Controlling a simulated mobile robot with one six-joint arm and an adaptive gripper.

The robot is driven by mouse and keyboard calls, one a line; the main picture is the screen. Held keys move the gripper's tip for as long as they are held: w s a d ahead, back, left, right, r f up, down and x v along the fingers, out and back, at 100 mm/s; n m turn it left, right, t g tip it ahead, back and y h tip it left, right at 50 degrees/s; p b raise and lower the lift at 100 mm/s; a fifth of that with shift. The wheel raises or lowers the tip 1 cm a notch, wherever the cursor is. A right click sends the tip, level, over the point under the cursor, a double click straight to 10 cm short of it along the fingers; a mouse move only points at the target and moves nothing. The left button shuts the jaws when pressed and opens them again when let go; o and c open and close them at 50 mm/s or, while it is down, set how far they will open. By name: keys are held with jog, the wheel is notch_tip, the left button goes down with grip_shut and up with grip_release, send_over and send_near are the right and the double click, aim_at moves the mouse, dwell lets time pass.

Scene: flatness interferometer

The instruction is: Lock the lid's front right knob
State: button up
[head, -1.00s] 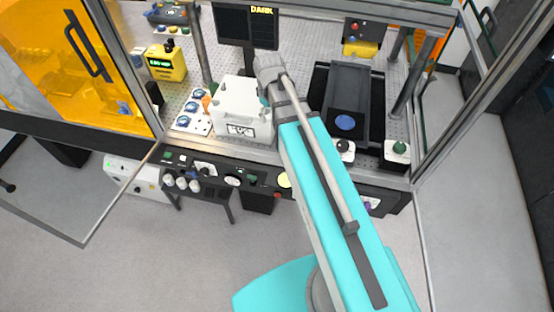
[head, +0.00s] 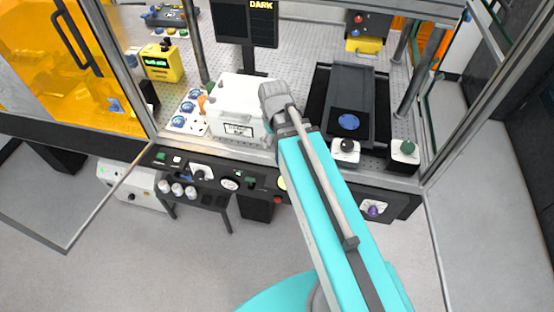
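The lid is the white box-shaped cover (head: 243,95) on the perforated bench, with a labelled front face. An orange knob (head: 203,100) and a green knob (head: 211,88) show at its left side. The lid's front right corner is behind my arm's end, so I cannot see the front right knob or how it is turned. My gripper end (head: 273,95) is over the right side of the lid. Its fingers are hidden, so I cannot tell whether they are open, shut or touching anything.
A monitor (head: 262,22) reading DARK stands behind the lid. A dark tray-like fixture (head: 352,90) with a blue disc is to the right. Black (head: 346,146) and green (head: 407,147) knobs on white bases stand at the front right. Posts and open glass doors flank the bench.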

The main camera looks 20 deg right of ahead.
jog(key=shift+s+f+m+b, duration=0.4)
jog(key=shift+s+f+b, duration=0.1)
jog(key=shift+f+b, duration=0.2)
jog(key=shift+s+f+m+b, duration=0.4)
jog(key=shift+s+f+b, duration=0.15)
jog(key=shift+f, duration=0.2)
jog(key=shift+s+f+m+b, duration=0.45)
jog(key=shift+f+b, duration=0.2)
jog(key=shift+f, duration=0.1)
dwell(1.1)
